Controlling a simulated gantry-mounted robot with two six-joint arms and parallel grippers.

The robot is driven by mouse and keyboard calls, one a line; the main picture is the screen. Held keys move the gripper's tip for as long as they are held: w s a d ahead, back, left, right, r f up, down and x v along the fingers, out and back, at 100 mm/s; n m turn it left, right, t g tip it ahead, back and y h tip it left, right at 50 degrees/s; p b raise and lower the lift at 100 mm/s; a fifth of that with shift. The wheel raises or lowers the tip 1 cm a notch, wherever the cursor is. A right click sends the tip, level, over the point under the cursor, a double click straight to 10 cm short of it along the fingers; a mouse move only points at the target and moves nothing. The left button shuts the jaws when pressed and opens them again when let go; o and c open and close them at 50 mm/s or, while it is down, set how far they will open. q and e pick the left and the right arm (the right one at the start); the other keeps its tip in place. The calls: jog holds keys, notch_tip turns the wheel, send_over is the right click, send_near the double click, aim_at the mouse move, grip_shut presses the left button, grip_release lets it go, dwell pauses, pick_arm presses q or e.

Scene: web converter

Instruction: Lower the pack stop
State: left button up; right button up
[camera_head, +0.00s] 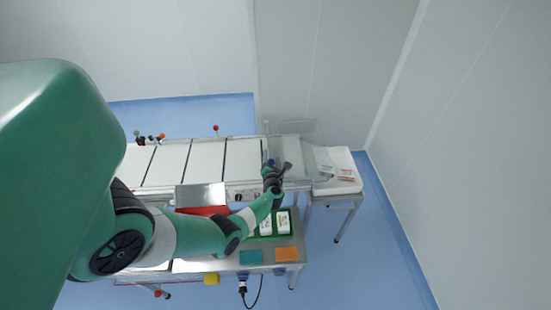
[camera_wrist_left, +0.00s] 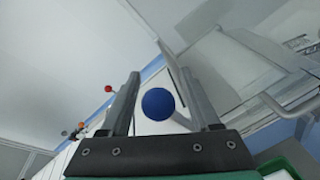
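A blue ball knob (camera_wrist_left: 157,104) shows in the left wrist view between the two fingers of my left gripper (camera_wrist_left: 158,100), with a gap on both sides. A grey rod runs behind it. In the head view the blue knob (camera_head: 271,162) is beside my left gripper (camera_head: 284,168) at the right end of the conveyor. The left gripper is open and holds nothing. A clear upright plate (camera_head: 290,127) stands at this conveyor end; I cannot tell whether it is the pack stop. My right gripper is not in view.
The white conveyor (camera_head: 207,160) has dark cross lines. A red knob (camera_head: 215,127) stands at its far edge. A white outfeed tray (camera_head: 342,163) with packs is on the right. A bench with a green tray (camera_head: 252,237), a teal block (camera_head: 250,257) and an orange block (camera_head: 286,254) is in front.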

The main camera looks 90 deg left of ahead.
pick_arm(q)
jog(key=shift+d, duration=0.1)
jog(key=p+v, duration=0.4)
jog(key=v, duration=0.7)
jog(key=shift+d, duration=0.2)
